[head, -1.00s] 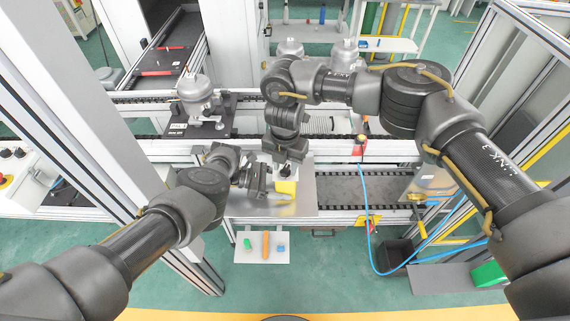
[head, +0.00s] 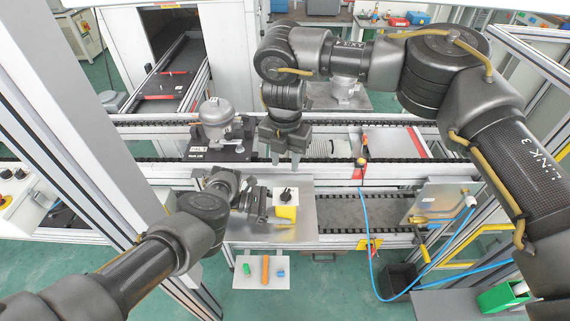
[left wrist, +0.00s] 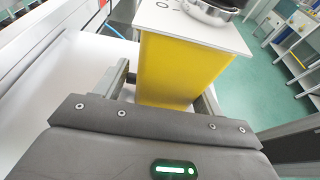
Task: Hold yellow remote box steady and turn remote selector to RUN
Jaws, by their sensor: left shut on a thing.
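The yellow remote box (head: 286,212) stands on the metal plate with its white top face up. It also shows in the left wrist view (left wrist: 182,68). The black selector (head: 286,194) sits on the white top; its labels are too small to read. My left gripper (head: 268,204) is shut on the box from the left, with a finger on each side of it in the left wrist view. My right gripper (head: 285,162) points down beyond the box, apart from the selector. Its two fingers are spread and nothing is between them.
The metal plate (head: 315,220) lies under the box, with free room to its right. A compressor (head: 216,118) stands on a pallet on the conveyor behind left. A white board (head: 261,271) with small coloured things lies in front. A blue hose (head: 367,235) hangs at right.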

